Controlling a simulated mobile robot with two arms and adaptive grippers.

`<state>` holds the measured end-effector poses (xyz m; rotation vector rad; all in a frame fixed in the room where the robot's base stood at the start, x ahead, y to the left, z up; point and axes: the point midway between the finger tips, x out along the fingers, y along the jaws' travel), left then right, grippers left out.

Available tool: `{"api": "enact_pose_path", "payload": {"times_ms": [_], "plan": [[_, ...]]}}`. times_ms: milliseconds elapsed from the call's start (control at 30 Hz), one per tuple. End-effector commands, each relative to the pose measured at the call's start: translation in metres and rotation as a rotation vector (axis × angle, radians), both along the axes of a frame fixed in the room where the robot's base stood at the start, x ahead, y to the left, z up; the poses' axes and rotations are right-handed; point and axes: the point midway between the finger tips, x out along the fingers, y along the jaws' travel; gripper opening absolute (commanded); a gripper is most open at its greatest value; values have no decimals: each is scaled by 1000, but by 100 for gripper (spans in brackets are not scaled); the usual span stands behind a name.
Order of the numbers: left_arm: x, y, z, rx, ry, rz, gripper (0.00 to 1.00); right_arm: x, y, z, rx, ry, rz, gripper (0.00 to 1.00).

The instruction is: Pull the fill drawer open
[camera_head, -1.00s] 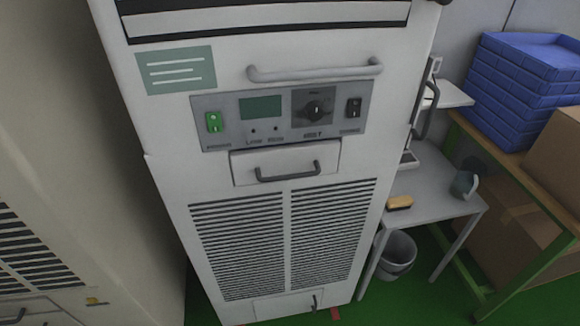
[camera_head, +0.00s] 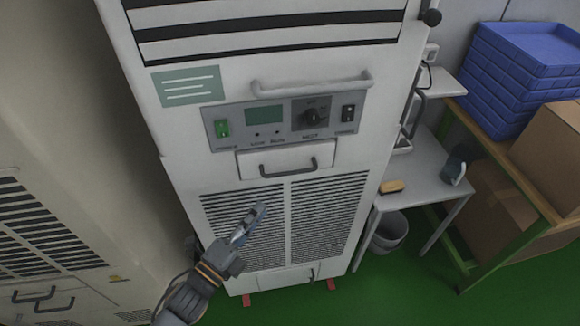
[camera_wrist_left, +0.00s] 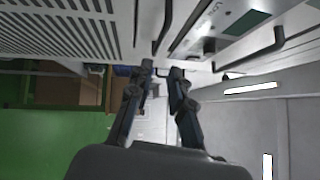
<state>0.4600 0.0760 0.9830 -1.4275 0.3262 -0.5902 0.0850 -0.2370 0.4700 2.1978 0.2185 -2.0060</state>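The white cabinet (camera_head: 180,130) has a shallow drawer (camera_head: 250,163) with a dark bow handle (camera_head: 289,168) just below its control panel. The drawer front looks shut. My left gripper (camera_head: 252,220) is in front of the left vent grille, below and left of that handle, and apart from it. In the left wrist view its two dark fingers (camera_wrist_left: 162,69) have a gap between them with nothing held. A dark handle, seemingly the drawer's, shows beyond the fingertips (camera_wrist_left: 164,30). No right gripper shows.
A light bar handle (camera_head: 312,84) sticks out above the control panel (camera_head: 285,121). A lower panel with a small handle (camera_head: 311,276) is near the floor. At right are a side table (camera_head: 425,183), a grey bin (camera_head: 389,232), blue trays (camera_head: 515,75) and cartons (camera_head: 548,140).

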Motion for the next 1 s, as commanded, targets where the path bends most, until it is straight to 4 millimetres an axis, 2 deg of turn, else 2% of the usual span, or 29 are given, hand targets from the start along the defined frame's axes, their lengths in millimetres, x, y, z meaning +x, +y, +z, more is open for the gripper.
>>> {"api": "enact_pose_path", "payload": {"times_ms": [167,600,800,1000], "plan": [[20,-13,7,-2,-3,0,20,0,0,9,0,1,0,40],[93,-63,17,-2,1,2,20,0,0,33,0,0,0,40],[108,-73,17,-2,3,2,20,0,0,36,1,0,0,40],[111,-76,17,-2,3,2,20,0,2,36,2,0,0,40]]}}
